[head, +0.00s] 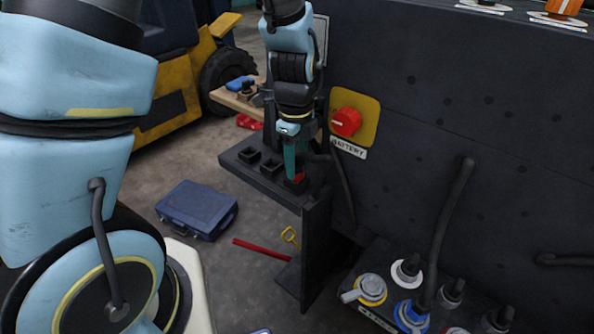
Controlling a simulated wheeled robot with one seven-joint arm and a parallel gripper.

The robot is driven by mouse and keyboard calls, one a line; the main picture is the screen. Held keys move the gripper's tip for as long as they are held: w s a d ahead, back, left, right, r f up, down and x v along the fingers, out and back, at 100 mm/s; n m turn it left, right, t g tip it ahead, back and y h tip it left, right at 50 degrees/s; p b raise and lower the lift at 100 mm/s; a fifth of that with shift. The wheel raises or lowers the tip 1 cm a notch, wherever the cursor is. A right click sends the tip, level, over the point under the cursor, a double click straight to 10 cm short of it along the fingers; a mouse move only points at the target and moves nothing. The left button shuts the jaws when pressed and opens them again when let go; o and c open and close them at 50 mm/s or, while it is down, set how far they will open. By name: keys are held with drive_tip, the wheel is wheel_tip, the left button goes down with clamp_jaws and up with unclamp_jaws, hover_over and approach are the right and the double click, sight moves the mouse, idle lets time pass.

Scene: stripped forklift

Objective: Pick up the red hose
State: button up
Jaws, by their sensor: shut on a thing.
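My gripper (291,172) points down at the dark shelf beside the tall dark panel.
The shelf (238,161) has several square sockets. A red battery knob (345,122) on a yellow plate is close right of my gripper. Capped ports (370,289) stand lower right. A blue case (197,209) and a red bar (262,249) lie on the floor.

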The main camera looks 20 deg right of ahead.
clamp_jaws()
drive_tip(key=shift+r, duration=0.2)
idle(0.3)
